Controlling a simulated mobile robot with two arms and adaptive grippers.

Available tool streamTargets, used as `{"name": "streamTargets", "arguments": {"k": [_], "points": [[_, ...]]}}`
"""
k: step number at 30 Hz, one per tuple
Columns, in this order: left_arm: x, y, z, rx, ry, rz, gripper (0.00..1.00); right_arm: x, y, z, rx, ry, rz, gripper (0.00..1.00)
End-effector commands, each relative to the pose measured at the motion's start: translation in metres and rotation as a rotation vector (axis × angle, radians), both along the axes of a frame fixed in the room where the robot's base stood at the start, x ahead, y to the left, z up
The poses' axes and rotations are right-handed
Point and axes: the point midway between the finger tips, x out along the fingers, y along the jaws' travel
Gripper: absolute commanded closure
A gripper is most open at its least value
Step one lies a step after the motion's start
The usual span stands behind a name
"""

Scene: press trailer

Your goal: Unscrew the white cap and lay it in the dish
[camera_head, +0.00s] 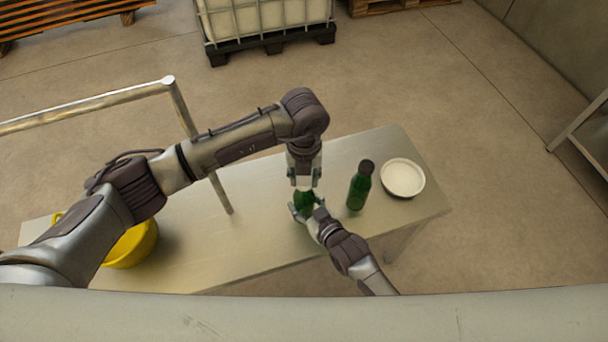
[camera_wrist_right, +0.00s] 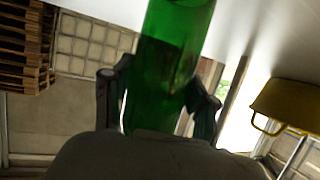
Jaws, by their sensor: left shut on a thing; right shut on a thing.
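A green bottle (camera_head: 304,199) stands on the table with my right gripper (camera_head: 308,213) shut around its body from the front. The bottle also shows large between the fingers in the right wrist view (camera_wrist_right: 168,65). My left gripper (camera_head: 304,184) points down from above and is shut on the bottle's top. The white cap is hidden within its fingers, so I cannot tell if it has turned or come loose. The round white dish (camera_head: 403,178) lies on the right end of the table and looks empty.
A second green bottle with a dark cap (camera_head: 360,186) stands between the held bottle and the dish. A yellow bucket (camera_head: 131,247) is at the table's left, partly behind my left arm. A metal rail (camera_head: 90,106) rises behind.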

Motion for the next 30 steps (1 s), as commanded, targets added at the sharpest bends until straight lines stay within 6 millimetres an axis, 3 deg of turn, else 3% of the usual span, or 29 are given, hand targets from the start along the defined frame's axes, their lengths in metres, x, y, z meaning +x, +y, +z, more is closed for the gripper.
{"name": "streamTargets", "arguments": {"k": [9,15,30], "points": [[0.0002,-0.0005,0.0003,-0.002,0.001,0.791,1.00,-0.0002,-0.0002,-0.0003,-0.002,0.000,0.001,1.00],[0.0004,-0.0003,0.0007,-0.001,0.000,1.117,1.00,-0.0002,-0.0001,-0.0003,-0.002,0.000,0.001,1.00],[0.0007,-0.0001,0.0010,-0.002,-0.001,1.153,1.00,-0.0002,-0.0001,-0.0003,-0.001,0.000,0.000,1.00]]}}
